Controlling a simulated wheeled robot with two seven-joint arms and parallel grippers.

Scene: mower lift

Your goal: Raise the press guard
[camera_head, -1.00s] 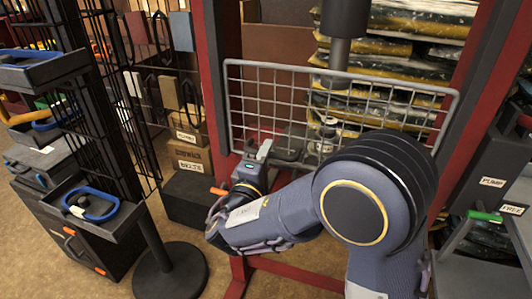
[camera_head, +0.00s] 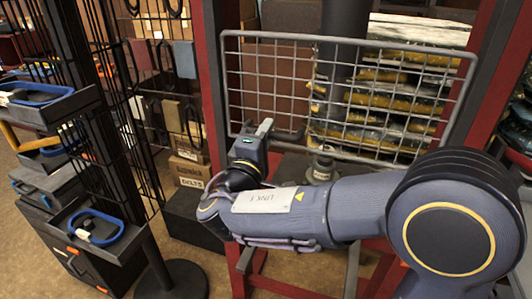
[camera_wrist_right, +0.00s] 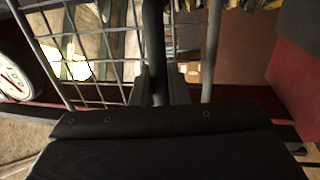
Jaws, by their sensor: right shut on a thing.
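The press guard (camera_head: 290,83) is a wire mesh panel in a grey tube frame, hanging between the red posts of the press. My right gripper (camera_head: 264,128) is at its lower left part, in front of the mesh. In the right wrist view the gripper's fingers (camera_wrist_right: 160,88) are closed around a dark bar, which looks like the guard's handle (camera_wrist_right: 153,40). The mesh also shows behind them in that view (camera_wrist_right: 90,45). The handle is partly hidden by the gripper in the head view. My left gripper is out of view.
A dark press ram (camera_head: 343,55) stands behind the mesh, with stacked bags (camera_head: 385,95) further back. A black wire rack with trays (camera_head: 95,225) stands at the left. Red posts (camera_head: 212,70) flank the guard.

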